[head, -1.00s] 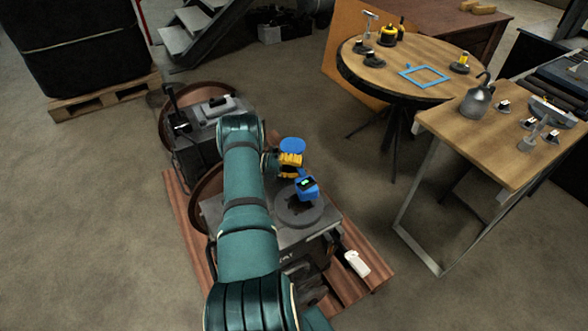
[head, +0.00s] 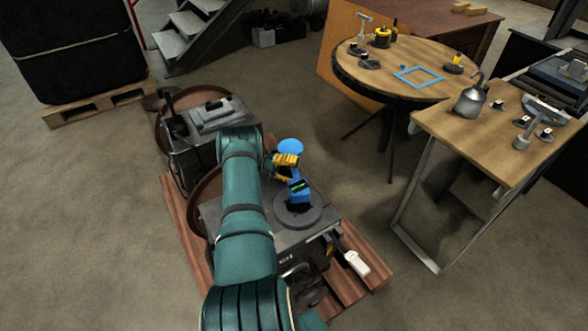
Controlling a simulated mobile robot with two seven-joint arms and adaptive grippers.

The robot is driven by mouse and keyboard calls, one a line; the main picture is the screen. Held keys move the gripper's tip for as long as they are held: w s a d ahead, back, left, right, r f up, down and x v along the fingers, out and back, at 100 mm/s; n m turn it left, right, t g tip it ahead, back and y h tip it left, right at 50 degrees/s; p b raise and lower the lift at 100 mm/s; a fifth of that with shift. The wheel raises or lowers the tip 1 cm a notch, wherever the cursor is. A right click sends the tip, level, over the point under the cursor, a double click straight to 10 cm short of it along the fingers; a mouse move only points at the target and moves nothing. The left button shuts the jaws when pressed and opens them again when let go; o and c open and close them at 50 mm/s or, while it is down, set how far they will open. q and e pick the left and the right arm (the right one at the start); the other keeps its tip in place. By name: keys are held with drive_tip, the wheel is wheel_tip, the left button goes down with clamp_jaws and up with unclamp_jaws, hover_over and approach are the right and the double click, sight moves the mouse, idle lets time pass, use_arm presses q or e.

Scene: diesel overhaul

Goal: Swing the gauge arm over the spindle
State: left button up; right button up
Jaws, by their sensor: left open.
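The blue gauge arm stands on top of the dark grey machine (head: 320,237). Its round blue top (head: 290,147) is behind my left gripper. Its blue gauge head (head: 301,194) with a green-lit display hangs at the far part of the dark round plate (head: 285,212), which looks like the spindle. I cannot tell whether the head is exactly over the centre. My left gripper (head: 286,162), yellow and black at the end of the teal arm, is open, close beside the gauge arm. Contact between them cannot be told. My right gripper is not in view.
The machine sits on a reddish wooden pallet (head: 370,263), with a second grey machine (head: 205,115) behind it. A white-handled item (head: 357,263) sticks out at the right. A round table (head: 375,75) and a workbench (head: 450,130) stand to the right. Floor between is clear.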

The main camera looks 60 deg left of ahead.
use_arm(q)
drive_tip(key=shift+a, duration=0.1)
drive_tip(key=v, duration=0.7)
drive_tip(key=shift+s, duration=0.2)
drive_tip(key=shift+a, duration=0.1)
idle(0.6)
